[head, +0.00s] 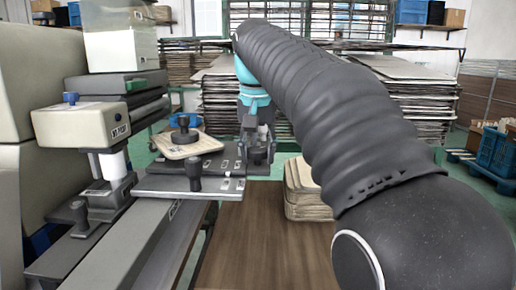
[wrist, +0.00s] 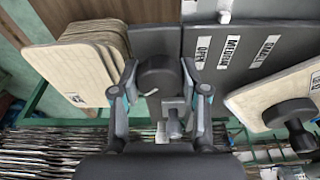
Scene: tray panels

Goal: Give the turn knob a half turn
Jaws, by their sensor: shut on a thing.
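The turn knob (wrist: 157,74) is a dark round knob on a grey plate (wrist: 165,42), seen in the wrist view between my fingers. A small white mark shows at its lower left edge. My gripper (wrist: 158,70) is shut on the knob, with one finger on its left side and one on its right. In the head view my gripper (head: 258,150) is at the right end of the plate, and the knob itself cannot be made out clearly there.
White labels (wrist: 230,50) lie right of the knob. A beige board with a dark knob (wrist: 290,113) is further right. A stack of beige boards (wrist: 85,60) stands close on the left.

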